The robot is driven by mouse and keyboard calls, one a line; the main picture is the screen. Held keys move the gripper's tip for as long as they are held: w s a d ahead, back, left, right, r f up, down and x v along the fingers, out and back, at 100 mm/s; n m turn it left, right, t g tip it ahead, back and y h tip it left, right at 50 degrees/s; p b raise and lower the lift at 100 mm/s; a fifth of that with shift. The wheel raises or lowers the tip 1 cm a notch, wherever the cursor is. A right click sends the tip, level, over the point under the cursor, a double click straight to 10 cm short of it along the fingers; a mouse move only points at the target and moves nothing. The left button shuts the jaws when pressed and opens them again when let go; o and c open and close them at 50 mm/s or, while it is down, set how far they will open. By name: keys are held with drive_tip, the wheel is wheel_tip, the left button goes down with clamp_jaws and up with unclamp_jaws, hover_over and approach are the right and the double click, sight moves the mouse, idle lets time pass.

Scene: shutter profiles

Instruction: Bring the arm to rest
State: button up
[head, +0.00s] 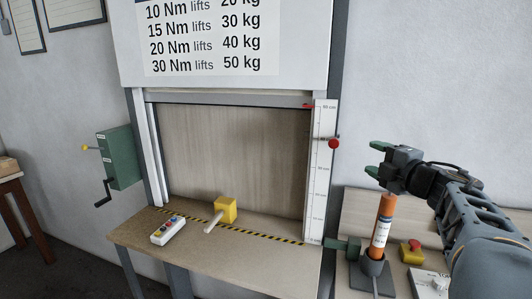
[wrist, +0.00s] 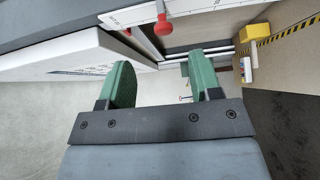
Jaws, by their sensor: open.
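My gripper (head: 378,158) is at the right in the head view, raised above the side bench, with its green fingers pointing left toward the shutter frame. In the wrist view my gripper (wrist: 165,85) shows its two green fingers spread apart with nothing between them. My arm reaches in from the lower right corner of the head view. An orange cylinder with a white label (head: 382,228) stands upright in a dark holder below my gripper, apart from the fingers.
A red knob (head: 334,144) sits beside the white scale (head: 318,180), left of my gripper. The bench (head: 200,262) carries a button box (head: 167,230) and a yellow block (head: 226,209). A red-and-yellow button (head: 412,252) stands right of the cylinder. A green crank box (head: 118,158) hangs left.

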drive_tip(key=s+d+f+m+g+h, duration=0.1)
drive_tip(key=d+f+m+h, duration=0.4)
drive_tip(key=d+m+h, duration=0.7)
drive_tip(key=s+a+f+m+g, duration=0.4)
drive_tip(key=s+f+m+g, duration=0.15)
drive_tip(key=f+m, duration=0.35)
drive_tip(key=s+a+f+g+y, duration=0.2)
drive_tip(key=s+a+f, duration=0.2)
drive_tip(key=a, duration=0.3)
drive_tip(key=s+a+f+g+y, duration=0.2)
drive_tip(key=s+a+f, duration=0.2)
drive_tip(key=a, duration=0.4)
drive_tip(key=s+a+f+g+y, duration=0.2)
drive_tip(key=s+a+f+g, duration=0.1)
drive_tip(key=a, duration=0.5)
drive_tip(key=shift+s+f+y, duration=0.4)
drive_tip(key=shift+s+f, duration=0.05)
drive_tip(key=shift+f, duration=0.5)
